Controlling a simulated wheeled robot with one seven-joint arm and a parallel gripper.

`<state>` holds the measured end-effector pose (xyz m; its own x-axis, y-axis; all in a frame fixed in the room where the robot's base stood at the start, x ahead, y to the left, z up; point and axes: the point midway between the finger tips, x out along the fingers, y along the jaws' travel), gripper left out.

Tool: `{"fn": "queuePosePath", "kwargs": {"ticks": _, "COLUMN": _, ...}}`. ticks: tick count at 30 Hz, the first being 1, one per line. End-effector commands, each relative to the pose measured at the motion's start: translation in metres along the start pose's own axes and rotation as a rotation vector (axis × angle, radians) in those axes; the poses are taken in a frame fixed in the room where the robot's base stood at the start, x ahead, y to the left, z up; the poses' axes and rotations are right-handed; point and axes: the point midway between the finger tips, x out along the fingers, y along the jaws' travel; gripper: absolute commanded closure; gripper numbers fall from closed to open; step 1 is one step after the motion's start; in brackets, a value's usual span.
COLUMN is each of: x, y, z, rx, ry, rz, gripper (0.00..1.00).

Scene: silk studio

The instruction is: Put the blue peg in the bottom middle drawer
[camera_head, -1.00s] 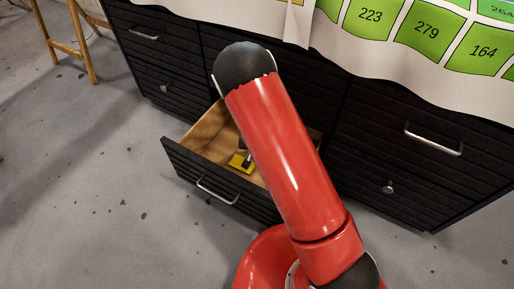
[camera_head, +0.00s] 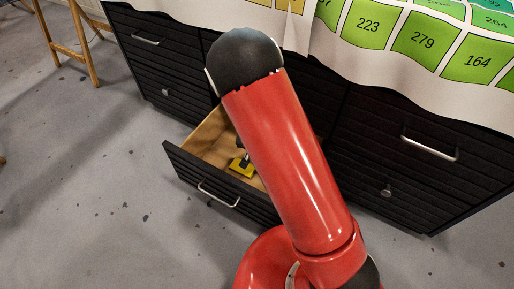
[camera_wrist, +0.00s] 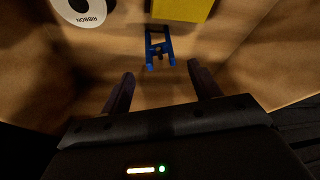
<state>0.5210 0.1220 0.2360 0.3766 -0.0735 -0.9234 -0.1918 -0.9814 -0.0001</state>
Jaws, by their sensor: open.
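The bottom middle drawer (camera_head: 203,186) is pulled open, with its wooden inside showing left of my red arm. In the wrist view, the blue peg (camera_wrist: 158,47) is over the drawer's wooden floor (camera_wrist: 160,92), just past my fingertips. My gripper (camera_wrist: 160,74) is open and empty, one dark finger to each side of the peg's line, not touching it. The head view shows my arm reaching over the drawer; it hides much of the drawer's right part, and the peg cannot be made out there.
A yellow object (camera_wrist: 182,8) lies beside the peg, and also shows in the head view (camera_head: 242,167). A white ribbon roll (camera_wrist: 80,10) is at the upper left of the wrist view. Closed dark drawers (camera_head: 400,165) stand on both sides. A numbered cloth covers the top.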

Motion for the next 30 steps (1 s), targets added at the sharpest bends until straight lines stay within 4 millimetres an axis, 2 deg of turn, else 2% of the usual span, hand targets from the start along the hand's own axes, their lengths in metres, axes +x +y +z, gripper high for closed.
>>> {"fn": "queuePosePath", "kwargs": {"ticks": 1, "x": -0.013, "y": -0.001, "z": -0.001, "rx": -0.001, "ry": 0.001, "rz": -0.001, "gripper": 0.38}}
{"fn": "queuePosePath", "kwargs": {"ticks": 6, "x": -0.035, "y": 0.0, "z": 0.0, "rx": -0.001, "ry": 0.0, "rz": 0.0, "gripper": 0.38}}
{"fn": "queuePosePath", "kwargs": {"ticks": 14, "x": -0.045, "y": 0.001, "z": -0.001, "rx": 0.002, "ry": -0.002, "rz": -0.002, "gripper": 0.38}}
{"fn": "queuePosePath", "kwargs": {"ticks": 17, "x": -0.057, "y": 0.003, "z": -0.005, "rx": 0.009, "ry": -0.007, "rz": -0.016, "gripper": 0.38}}
{"fn": "queuePosePath", "kwargs": {"ticks": 20, "x": -0.083, "y": 0.008, "z": -0.013, "rx": 0.022, "ry": -0.023, "rz": -0.045, "gripper": 0.38}}
{"fn": "queuePosePath", "kwargs": {"ticks": 25, "x": -0.147, "y": 0.026, "z": -0.026, "rx": 0.028, "ry": -0.043, "rz": -0.111, "gripper": 0.38}}
{"fn": "queuePosePath", "kwargs": {"ticks": 30, "x": -0.211, "y": 0.052, "z": -0.029, "rx": 0.008, "ry": -0.042, "rz": -0.161, "gripper": 0.38}}
